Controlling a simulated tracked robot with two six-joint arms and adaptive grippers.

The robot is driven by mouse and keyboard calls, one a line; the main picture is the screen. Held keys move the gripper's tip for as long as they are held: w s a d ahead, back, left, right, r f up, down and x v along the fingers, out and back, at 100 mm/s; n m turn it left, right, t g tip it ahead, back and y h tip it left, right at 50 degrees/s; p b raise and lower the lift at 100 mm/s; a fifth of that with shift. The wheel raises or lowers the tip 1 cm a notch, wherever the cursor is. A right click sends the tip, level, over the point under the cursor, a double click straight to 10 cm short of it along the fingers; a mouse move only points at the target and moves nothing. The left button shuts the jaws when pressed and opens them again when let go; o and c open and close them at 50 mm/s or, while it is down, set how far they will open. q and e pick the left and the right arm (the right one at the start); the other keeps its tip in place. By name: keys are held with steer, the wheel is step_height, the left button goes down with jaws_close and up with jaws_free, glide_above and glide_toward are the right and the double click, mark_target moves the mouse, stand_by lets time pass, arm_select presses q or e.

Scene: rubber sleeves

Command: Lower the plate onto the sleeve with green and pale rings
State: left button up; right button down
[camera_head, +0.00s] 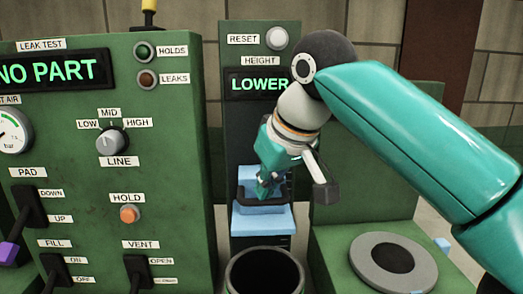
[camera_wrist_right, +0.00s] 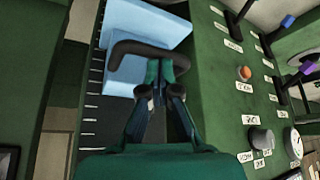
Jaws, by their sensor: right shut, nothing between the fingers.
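A light blue plate (camera_head: 280,184) with a black bar handle (camera_head: 240,192) is on the dark height stand (camera_head: 240,140), whose display reads LOWER. A second light blue surface (camera_head: 262,220) shows just below it. The wrist view shows the black handle (camera_wrist_right: 125,52) in front of the pale blue plate (camera_wrist_right: 150,20). My right gripper (camera_head: 264,192) is shut and empty, with its fingertips at the handle; it also shows in the wrist view (camera_wrist_right: 160,72). Whether it touches the handle I cannot tell. My left gripper is out of view.
A green leak test panel (camera_head: 175,200) stands close on the left, with knobs and levers; its display (camera_head: 55,72) reads NO PART. A dark open round container (camera_head: 264,272) is in front of the stand. A grey ring (camera_head: 370,262) lies on a green bench at right.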

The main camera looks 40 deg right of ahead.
mark_target(258, 226)
steer(key=shift+f+b, duration=2.05)
steer(key=shift+f, duration=0.65)
steer(key=shift+r, duration=0.2)
step_height(258, 226, up, 8)
steer(key=p, duration=0.8)
steer(key=shift+f+p, duration=0.1)
steer(key=shift+p, duration=0.2)
